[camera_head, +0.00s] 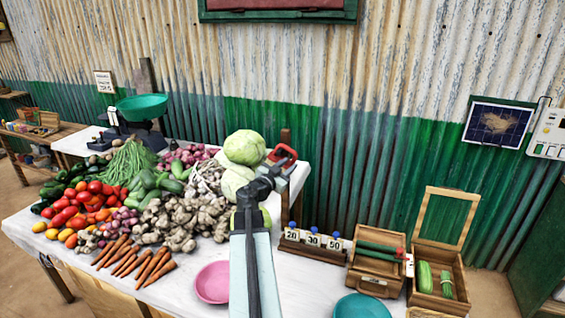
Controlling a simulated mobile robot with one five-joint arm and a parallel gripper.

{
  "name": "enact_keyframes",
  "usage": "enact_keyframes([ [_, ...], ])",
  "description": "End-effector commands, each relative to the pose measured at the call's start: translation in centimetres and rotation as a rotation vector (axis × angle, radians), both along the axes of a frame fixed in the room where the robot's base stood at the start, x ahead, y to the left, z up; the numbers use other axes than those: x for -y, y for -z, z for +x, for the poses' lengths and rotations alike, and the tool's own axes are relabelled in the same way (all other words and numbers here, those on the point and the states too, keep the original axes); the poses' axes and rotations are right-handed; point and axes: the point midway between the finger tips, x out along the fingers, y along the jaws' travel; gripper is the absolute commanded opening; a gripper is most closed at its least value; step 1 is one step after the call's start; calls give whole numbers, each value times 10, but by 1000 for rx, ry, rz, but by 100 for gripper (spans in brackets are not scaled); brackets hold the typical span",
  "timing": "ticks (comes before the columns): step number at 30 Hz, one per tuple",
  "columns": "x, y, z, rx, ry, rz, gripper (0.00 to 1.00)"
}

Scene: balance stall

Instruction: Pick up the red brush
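I cannot make out a clear red brush. A red curved item (283,152) shows just beyond the end of my arm, by a wooden post behind the cabbages; its kind is too small to tell. My gripper (284,168) is at the far end of my raised arm, right of the cabbages, and overlaps the lower part of the red item in the picture. Whether it touches the item, and whether its fingers are open or shut, I cannot tell. A small red part (408,268) also shows at the right edge of the wooden box with green items.
The white-topped table (190,297) holds heaped vegetables, carrots (155,268), cabbages (245,148), a pink bowl (213,282) and a teal bowl (361,307). Number cards (312,240) and open wooden boxes (375,285) stand at right. A green scale pan (142,106) is at back left. A corrugated wall (370,130) closes the back.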

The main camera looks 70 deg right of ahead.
Motion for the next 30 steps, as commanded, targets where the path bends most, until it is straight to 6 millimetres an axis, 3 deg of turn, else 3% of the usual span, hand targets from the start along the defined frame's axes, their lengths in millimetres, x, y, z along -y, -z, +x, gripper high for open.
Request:
enact_keyframes([
  [10, 50, 0, -7, 0, 2, 1, 27],
  [16, 49, 0, -7, 0, 1, 1, 27],
  [19, 49, 0, -7, 0, 1, 1, 0],
  [30, 48, -2, -7, 0, 0, 1, 0],
])
